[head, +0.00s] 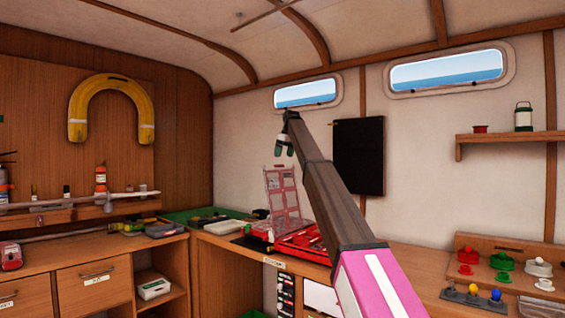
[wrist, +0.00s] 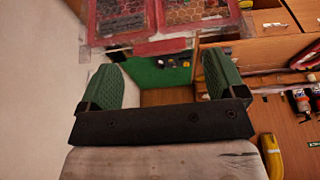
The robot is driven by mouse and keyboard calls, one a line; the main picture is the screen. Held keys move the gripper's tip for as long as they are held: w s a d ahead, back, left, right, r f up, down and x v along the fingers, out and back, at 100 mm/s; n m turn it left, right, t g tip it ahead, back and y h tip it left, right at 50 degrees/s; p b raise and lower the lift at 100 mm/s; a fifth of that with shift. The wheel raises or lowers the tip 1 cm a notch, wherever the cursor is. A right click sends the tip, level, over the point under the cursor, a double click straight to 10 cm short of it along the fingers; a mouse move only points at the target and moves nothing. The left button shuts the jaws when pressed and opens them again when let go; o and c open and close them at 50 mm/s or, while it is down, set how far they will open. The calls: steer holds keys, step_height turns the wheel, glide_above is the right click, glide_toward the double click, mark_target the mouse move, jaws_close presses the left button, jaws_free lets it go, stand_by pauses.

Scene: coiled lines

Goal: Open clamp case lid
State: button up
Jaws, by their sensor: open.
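The red clamp case (head: 300,241) sits on the corner counter, partly behind my arm. Its clear, pinkish lid (head: 283,194) stands raised, close to upright, at the back of the case. Clear red-framed panels (wrist: 165,20), which look like this lid, fill the top of the wrist view. My gripper (head: 284,148) is in the air above the lid, apart from it in the head view. In the wrist view its two green fingers (wrist: 161,65) are spread wide with nothing held between them.
A green mat (head: 190,214) with small dark items lies left of the case. A black panel (head: 358,157) hangs on the wall to the right. A wooden rack (head: 503,262) with coloured knobs stands on the right counter. The air around my gripper looks free.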

steer(key=w+v, duration=0.1)
steer(key=v, duration=0.5)
steer(key=shift+s+r, duration=0.2)
steer(key=shift+s, duration=0.15)
